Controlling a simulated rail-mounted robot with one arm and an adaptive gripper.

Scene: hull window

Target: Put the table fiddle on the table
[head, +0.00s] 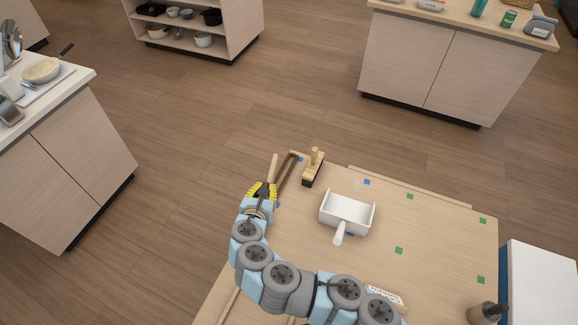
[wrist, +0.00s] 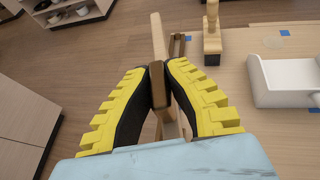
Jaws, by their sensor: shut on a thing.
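My gripper (head: 263,190) is at the left edge of the table (head: 445,235), shut on a wooden piece that I take to be the table fiddle (head: 273,168). In the wrist view the yellow and black fingers of my gripper (wrist: 159,88) close on this bar. Its light upper part (wrist: 158,38) sticks up beyond the fingertips, and a darker brown face shows between them. The fingers hide part of it. A brown wooden strip (head: 287,172) shows just behind it; I cannot tell whether the two are joined.
A wooden-handled brush (head: 313,168) and a white dustpan (head: 347,213) stand on the table near my gripper. Blue and green squares mark the tabletop. A low wooden rail (head: 410,184) runs along the back edge. The table's right part is mostly clear.

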